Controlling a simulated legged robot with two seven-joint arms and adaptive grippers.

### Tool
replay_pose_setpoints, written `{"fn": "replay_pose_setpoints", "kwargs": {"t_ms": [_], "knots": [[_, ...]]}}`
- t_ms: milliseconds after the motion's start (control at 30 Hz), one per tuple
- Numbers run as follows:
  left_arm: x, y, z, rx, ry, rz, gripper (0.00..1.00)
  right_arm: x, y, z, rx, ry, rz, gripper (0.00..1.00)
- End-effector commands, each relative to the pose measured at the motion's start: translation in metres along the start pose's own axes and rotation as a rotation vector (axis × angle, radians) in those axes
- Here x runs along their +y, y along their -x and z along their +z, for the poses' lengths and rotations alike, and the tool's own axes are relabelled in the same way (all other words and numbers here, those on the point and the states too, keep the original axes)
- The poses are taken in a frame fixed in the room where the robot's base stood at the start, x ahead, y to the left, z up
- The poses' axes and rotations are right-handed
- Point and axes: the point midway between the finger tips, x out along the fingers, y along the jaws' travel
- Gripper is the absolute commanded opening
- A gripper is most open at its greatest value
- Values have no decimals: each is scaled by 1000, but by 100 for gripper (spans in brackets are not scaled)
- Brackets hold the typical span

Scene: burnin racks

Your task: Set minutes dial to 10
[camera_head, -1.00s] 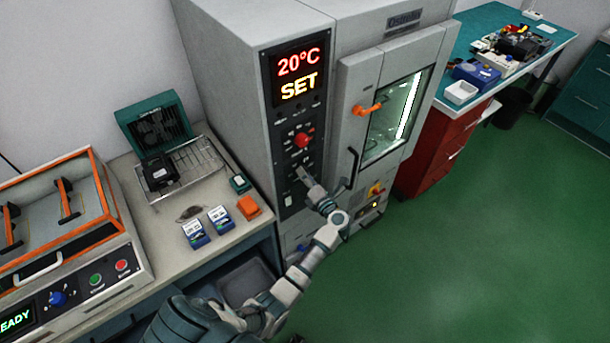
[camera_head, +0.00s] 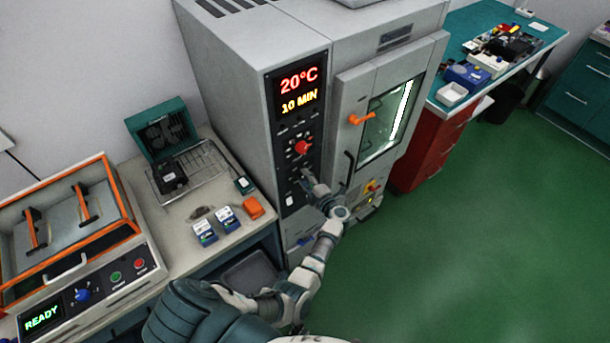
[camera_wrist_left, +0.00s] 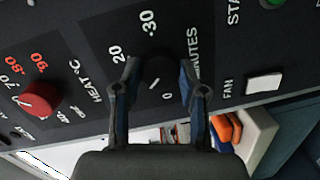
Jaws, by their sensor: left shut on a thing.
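The minutes dial (camera_wrist_left: 160,69) is a black knob on the dark control panel, with 0, 20, 30 and MINUTES printed around it in the left wrist view. My left gripper (camera_wrist_left: 160,84) has a finger on each side of the knob and is shut on it. In the head view my left gripper (camera_head: 307,181) is at the lower part of the panel and hides the dial. The chamber's display (camera_head: 298,92) shows 20°C in red and what looks like 10 MIN in yellow. My right gripper is not in view.
The red heat knob (camera_wrist_left: 41,98) sits beside the minutes dial; it also shows above my gripper in the head view (camera_head: 302,147). A white fan switch (camera_wrist_left: 264,80) is on the other side. Green floor is clear at right.

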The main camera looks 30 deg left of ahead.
Motion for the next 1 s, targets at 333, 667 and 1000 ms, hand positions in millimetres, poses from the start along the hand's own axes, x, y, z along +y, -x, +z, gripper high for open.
{"fn": "replay_pose_setpoints", "kwargs": {"t_ms": [333, 667, 1000], "knots": [[-4, 2, 1, 7, -160, -26, 7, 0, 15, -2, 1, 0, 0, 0], [-6, 2, 2, 8, -195, -31, 7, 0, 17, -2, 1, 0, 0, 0], [-6, 2, 1, 8, -194, -30, 59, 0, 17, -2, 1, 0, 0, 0]]}}
